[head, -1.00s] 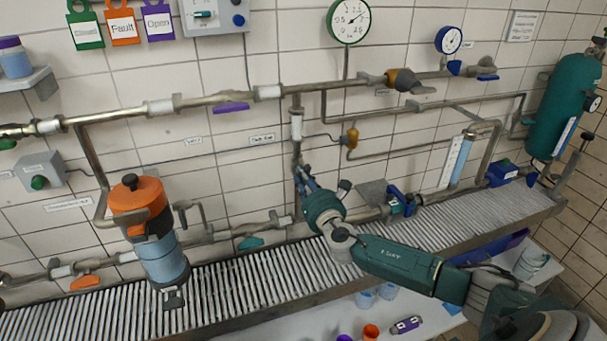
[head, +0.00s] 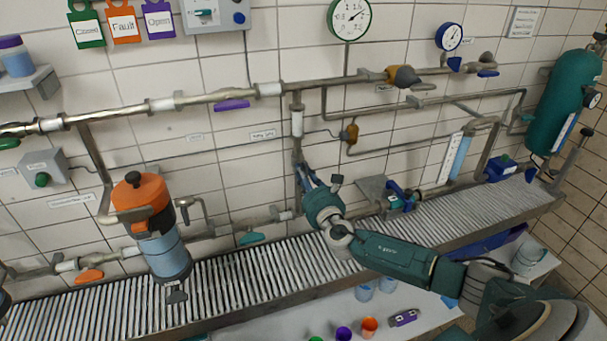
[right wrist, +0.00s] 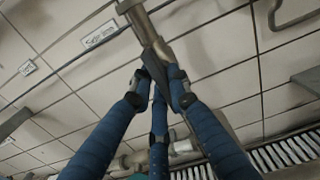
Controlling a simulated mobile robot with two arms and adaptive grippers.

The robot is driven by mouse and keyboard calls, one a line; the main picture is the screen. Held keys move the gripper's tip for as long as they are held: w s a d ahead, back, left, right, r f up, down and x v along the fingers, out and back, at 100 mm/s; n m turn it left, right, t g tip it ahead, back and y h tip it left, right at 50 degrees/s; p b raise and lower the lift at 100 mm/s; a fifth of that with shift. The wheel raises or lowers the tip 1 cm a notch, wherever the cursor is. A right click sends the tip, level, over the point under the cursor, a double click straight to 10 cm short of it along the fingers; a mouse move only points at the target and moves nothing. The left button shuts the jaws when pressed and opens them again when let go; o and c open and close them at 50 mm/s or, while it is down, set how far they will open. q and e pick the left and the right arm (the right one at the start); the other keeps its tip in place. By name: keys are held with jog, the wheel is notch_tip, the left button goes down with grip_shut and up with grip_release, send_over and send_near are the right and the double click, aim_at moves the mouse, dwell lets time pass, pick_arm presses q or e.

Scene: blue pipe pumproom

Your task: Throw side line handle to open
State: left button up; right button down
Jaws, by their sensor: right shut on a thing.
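The side line pipe (head: 297,122) drops from the long upper pipe at the middle of the wall, with a white collar on it. It also shows in the right wrist view (right wrist: 143,24), coming down from the top to my fingertips. My right gripper (head: 304,174) is at the lower part of this pipe. In the right wrist view my right gripper (right wrist: 163,76) has its blue fingers closed together at the pipe, shut on the side line handle. The fingers mostly hide the handle, so its exact angle cannot be told. My left gripper is not in view.
An orange-topped pump or filter (head: 152,220) stands at left. A purple handle (head: 231,105) is on the upper pipe and a teal one (head: 252,238) on the lower pipe. A blue valve (head: 400,195) is right of my gripper. A slatted grey shelf (head: 240,288) runs below.

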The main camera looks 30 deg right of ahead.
jog(key=shift+f, duration=0.2)
jog(key=c, duration=1.7)
grip_release()
jog(key=shift+r, duration=0.1)
jog(key=shift+o, duration=0.2)
jog(key=shift+s, duration=0.1)
jog(key=v, duration=1.2)
